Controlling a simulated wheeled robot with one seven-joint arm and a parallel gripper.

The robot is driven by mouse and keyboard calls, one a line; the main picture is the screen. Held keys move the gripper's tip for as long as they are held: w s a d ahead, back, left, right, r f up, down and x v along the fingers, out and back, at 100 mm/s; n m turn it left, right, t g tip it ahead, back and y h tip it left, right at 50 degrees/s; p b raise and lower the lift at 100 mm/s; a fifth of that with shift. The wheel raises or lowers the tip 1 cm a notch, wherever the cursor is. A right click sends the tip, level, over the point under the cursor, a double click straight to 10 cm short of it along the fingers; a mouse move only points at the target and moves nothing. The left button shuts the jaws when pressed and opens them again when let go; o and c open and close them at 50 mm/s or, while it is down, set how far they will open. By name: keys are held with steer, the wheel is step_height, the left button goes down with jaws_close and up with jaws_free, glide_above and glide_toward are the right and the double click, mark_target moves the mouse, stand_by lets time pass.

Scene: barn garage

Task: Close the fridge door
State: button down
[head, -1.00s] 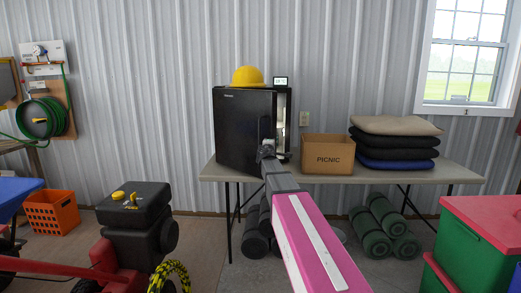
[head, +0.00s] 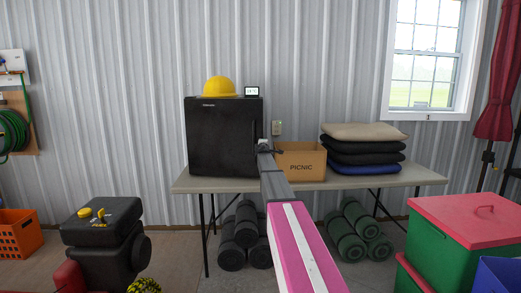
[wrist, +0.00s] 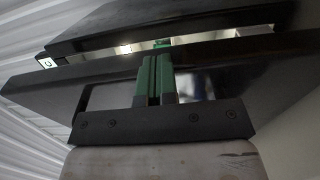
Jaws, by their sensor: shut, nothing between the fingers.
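The black fridge (head: 222,140) stands on the left part of the folding table. In the head view its front looks flat, with no open gap visible. In the wrist view the dark door (wrist: 240,55) crosses the picture, and a narrow light gap shows between it and the dark body (wrist: 180,18) behind. My gripper (head: 264,143) is at the fridge's right front edge. In the wrist view its green fingers (wrist: 156,68) are together with nothing between them, up against or very near the door; contact is hard to tell.
A yellow hard hat (head: 219,87) and a small display (head: 252,91) sit on the fridge. A PICNIC box (head: 302,165) stands just right of my gripper, with stacked cushions (head: 360,148) beyond. The table (head: 390,180) has rolls beneath. Red-lidded green bins (head: 455,240) stand at right.

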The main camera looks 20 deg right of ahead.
steer(key=x, duration=1)
steer(key=shift+r, duration=0.2)
steer(key=shift+w+d+r, duration=0.1)
steer(key=shift+w, duration=0.15)
steer(key=s+d, duration=0.4)
steer(key=s, duration=1)
steer(key=shift+s+f, duration=0.25)
steer(key=shift+f, duration=0.1)
